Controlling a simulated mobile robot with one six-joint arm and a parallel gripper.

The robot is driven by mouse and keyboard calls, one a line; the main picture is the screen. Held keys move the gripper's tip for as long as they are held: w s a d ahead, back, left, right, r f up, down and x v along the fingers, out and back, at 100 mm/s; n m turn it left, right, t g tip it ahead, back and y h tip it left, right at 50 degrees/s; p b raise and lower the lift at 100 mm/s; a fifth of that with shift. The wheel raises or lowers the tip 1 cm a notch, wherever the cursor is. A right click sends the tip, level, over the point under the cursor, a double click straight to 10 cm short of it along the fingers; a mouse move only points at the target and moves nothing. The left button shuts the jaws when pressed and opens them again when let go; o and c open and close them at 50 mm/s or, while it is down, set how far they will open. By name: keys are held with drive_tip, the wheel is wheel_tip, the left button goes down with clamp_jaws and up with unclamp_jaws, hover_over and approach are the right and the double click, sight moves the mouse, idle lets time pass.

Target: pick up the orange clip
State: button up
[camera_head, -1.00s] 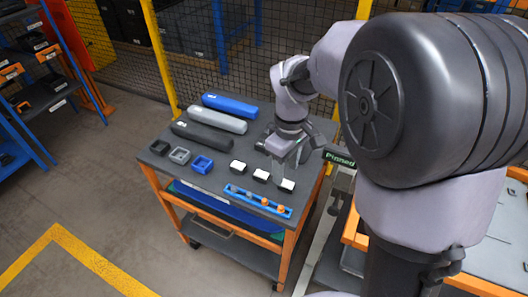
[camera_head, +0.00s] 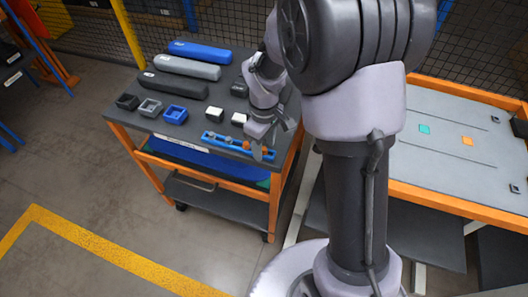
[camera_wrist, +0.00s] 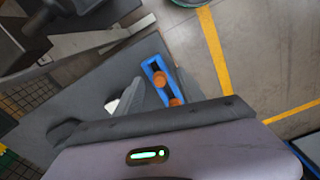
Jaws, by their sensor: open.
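A blue strip rack (camera_head: 222,140) lies along the front edge of the cart top and holds small grey and orange clips. The wrist view shows two round orange clips, an upper one (camera_wrist: 160,79) and a lower one (camera_wrist: 174,102), in the blue rack. My gripper points down over the right end of the rack, open, with nothing seen held. I cannot tell whether a finger touches a clip.
Three small square bins, black (camera_head: 127,102), grey (camera_head: 150,107) and blue (camera_head: 175,114), stand left on the cart top (camera_head: 205,118). White-topped blocks (camera_head: 212,114) and three long cases (camera_head: 200,51) lie behind the rack. An orange-edged table (camera_head: 450,165) stands to the right.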

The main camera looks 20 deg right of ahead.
sight(264, 149)
clamp_jaws()
drive_tip(key=shift+r, duration=0.1)
drive_tip(key=shift+r, duration=0.3)
wheel_tip(264, 149, up, 3)
drive_tip(key=shift+s+r+p, duration=0.1)
drive_tip(key=shift+r+p, duration=0.05)
drive_tip(key=shift+p, duration=1)
drive_tip(key=s+a+p, duration=0.1)
drive_tip(key=s+a, duration=0.1)
drive_tip(key=s, duration=0.5)
drive_tip(key=s+a+r, duration=0.1)
drive_tip(key=s+a, duration=0.1)
drive_tip(key=s, duration=0.6)
drive_tip(key=shift+a+p, duration=0.3)
drive_tip(key=shift+p, duration=0.1)
drive_tip(key=c, duration=0.8)
unclamp_jaws()
clamp_jaws()
